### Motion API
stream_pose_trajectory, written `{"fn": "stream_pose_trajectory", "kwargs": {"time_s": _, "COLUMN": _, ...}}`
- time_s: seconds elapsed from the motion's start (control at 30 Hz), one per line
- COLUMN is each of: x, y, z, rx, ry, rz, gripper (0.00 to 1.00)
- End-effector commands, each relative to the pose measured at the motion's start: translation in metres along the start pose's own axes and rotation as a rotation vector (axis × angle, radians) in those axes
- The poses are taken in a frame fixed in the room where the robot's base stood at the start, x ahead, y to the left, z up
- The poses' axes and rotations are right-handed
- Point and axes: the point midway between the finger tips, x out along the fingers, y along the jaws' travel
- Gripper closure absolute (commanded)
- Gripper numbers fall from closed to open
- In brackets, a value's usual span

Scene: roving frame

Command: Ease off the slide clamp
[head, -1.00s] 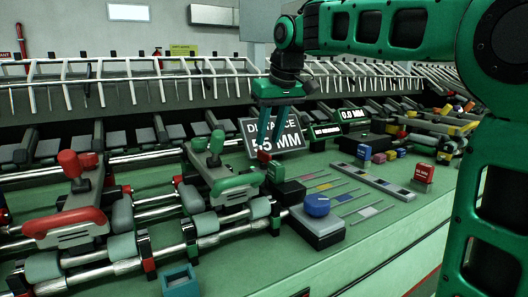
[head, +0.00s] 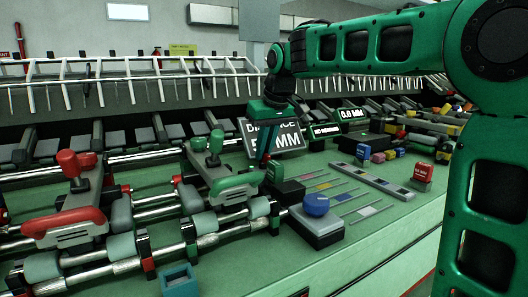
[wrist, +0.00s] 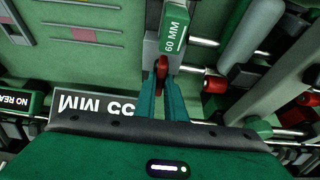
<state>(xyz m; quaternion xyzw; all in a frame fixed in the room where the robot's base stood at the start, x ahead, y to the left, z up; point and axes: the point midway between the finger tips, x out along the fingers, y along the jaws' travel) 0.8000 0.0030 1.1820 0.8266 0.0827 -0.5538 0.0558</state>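The slide clamp's name is not marked on any part. A small red knob (wrist: 162,70) stands at the end of a grey and green block labelled 60 MM (wrist: 173,28) in the wrist view. My gripper (wrist: 162,82) has its two teal fingers close against both sides of the red knob, with no clear gap. In the head view my gripper (head: 264,156) reaches down in front of the distance display (head: 285,139), beside a green-handled carriage (head: 225,178) on the rods. The fingers hide part of the display text, and the contact is too small to see there.
A red-handled carriage (head: 75,205) sits further left on the steel rods. A blue knob (head: 316,205) stands on a grey box right of the rods. A red block (head: 422,172) and a slotted strip (head: 370,180) lie further right.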

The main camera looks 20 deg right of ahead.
Motion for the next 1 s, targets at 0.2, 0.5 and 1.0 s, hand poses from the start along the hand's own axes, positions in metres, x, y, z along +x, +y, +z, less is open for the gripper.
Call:
{"fn": "stream_pose_trajectory", "kwargs": {"time_s": 0.2, "x": -0.0004, "y": 0.0023, "z": 0.0003, "rx": -0.011, "ry": 0.0, "rz": -0.004, "gripper": 1.0}}
{"fn": "stream_pose_trajectory", "kwargs": {"time_s": 0.5, "x": -0.0004, "y": 0.0033, "z": 0.0002, "rx": -0.144, "ry": 0.0, "rz": -0.061, "gripper": 1.0}}
{"fn": "stream_pose_trajectory", "kwargs": {"time_s": 1.0, "x": 0.001, "y": 0.0082, "z": -0.0007, "rx": -0.568, "ry": 0.0, "rz": -0.237, "gripper": 1.0}}
